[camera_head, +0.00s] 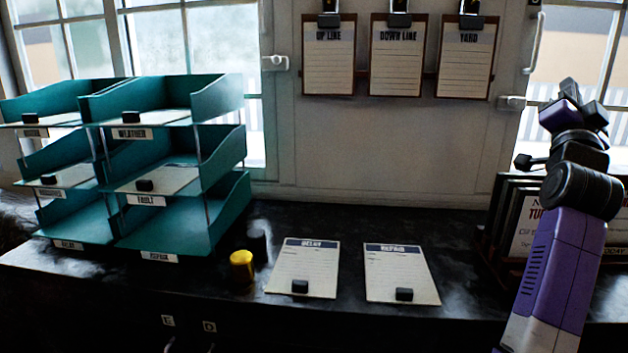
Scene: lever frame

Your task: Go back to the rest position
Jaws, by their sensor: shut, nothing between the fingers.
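My arm rises at the right edge, in front of the counter and the window. My gripper (566,98) is at its upper end, high above the counter's right side. It is shut and holds nothing; its fingers are small and dark, hard to tell apart. It is well clear of the cards and trays at left. My purple arm link hides part of the rack behind it.
A teal tray rack (228,212) stands at left. The DELAY card (305,265) and REPAIR card (398,270) lie on the black counter (350,222). Three clipboards (395,60) hang behind. A dark rack (508,222) holds boards at right.

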